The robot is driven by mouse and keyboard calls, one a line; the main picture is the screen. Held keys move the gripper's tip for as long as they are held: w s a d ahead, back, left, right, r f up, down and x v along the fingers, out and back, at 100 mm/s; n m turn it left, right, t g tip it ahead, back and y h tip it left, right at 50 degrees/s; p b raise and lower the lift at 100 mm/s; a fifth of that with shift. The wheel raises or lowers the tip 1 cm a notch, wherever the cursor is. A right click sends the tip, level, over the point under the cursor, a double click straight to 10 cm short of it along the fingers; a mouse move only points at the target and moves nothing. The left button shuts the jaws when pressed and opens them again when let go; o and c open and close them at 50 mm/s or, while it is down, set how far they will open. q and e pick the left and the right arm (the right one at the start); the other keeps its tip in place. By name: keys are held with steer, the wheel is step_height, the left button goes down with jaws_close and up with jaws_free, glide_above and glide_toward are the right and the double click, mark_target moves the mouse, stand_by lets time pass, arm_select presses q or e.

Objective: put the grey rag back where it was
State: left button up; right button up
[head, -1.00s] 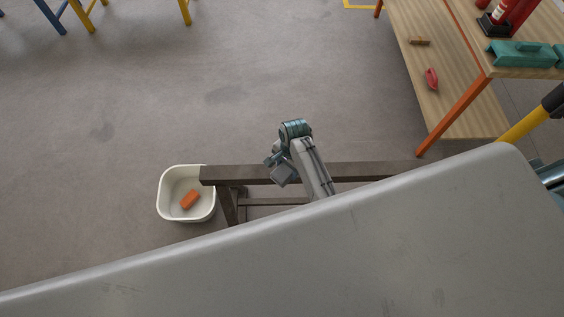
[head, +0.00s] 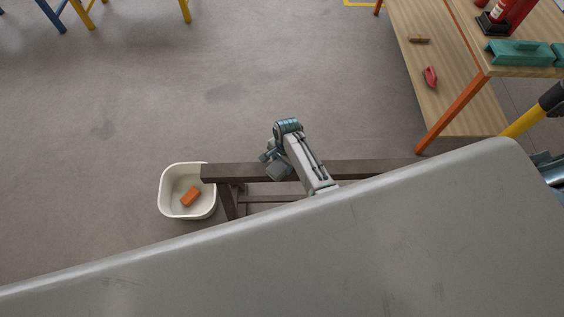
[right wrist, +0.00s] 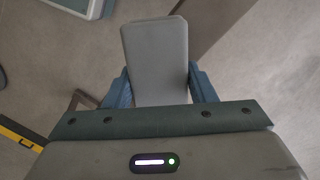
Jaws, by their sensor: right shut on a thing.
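In the head view my right gripper (head: 272,160) is above a dark brown beam, at the middle of the picture. It is shut on a small grey piece (head: 282,173), which I take to be the grey rag. In the right wrist view the rag (right wrist: 156,55) looks like a flat, stiff rectangle with rounded corners. It sticks out between the two blue-grey fingers of the gripper (right wrist: 160,90). The rag appears to be held clear of the beam, but the exact gap cannot be told. My left gripper is not in view.
A white bin (head: 163,196) holding an orange block (head: 190,196) stands on the floor by the left end of the brown beam (head: 370,168). A large grey panel (head: 330,260) fills the foreground. A wooden workbench (head: 455,105) stands at right. Open floor lies beyond the beam.

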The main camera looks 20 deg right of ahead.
steer(key=o, duration=1)
step_height(320, 180, up, 12)
steer(key=d+b, duration=0.1)
steer(key=shift+w+d, duration=0.15)
steer(key=shift+w, duration=0.2)
